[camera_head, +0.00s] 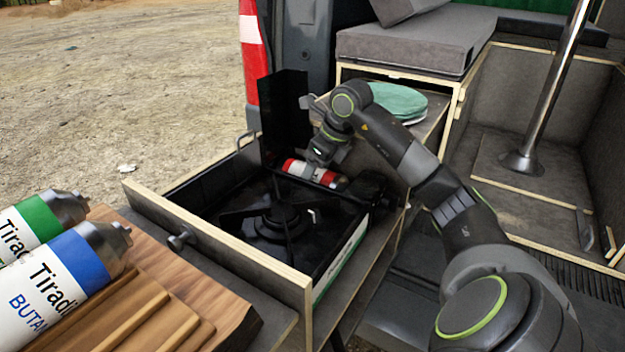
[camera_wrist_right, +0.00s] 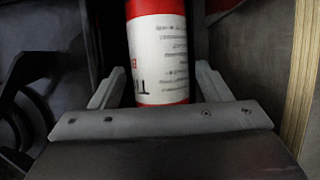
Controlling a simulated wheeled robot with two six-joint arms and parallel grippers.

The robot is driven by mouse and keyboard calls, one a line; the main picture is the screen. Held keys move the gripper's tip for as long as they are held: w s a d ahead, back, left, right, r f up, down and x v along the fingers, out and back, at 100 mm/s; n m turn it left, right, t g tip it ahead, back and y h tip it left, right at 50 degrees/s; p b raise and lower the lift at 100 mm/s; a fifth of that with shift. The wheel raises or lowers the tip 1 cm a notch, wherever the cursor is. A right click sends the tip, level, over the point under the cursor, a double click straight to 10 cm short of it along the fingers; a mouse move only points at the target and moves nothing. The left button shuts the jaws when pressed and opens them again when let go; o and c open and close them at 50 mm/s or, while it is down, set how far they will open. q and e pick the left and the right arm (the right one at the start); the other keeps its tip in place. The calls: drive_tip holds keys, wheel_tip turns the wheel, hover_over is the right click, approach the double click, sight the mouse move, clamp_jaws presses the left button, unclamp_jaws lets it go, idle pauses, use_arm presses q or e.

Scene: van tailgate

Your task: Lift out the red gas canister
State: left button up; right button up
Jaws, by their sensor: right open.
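The red gas canister (camera_head: 314,173), red with a white label, lies in the black stove (camera_head: 255,225) inside the pulled-out drawer. My right gripper (camera_head: 322,160) is over the canister in the head view. In the right wrist view the canister (camera_wrist_right: 158,50) lies between the two open fingers (camera_wrist_right: 157,90), with space showing on both sides of it. My left gripper is not in view.
A green-banded and a blue-banded butane canister (camera_head: 65,278) lie on a wooden slatted board (camera_head: 140,310) at the front left. The drawer's wooden wall (camera_head: 215,238) surrounds the stove. A raised black panel (camera_head: 284,115) stands behind it. Green round items (camera_head: 398,100) lie on the shelf behind.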

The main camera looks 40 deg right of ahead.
drive_tip(key=shift+x, duration=0.8)
drive_tip(key=shift+c, duration=0.3)
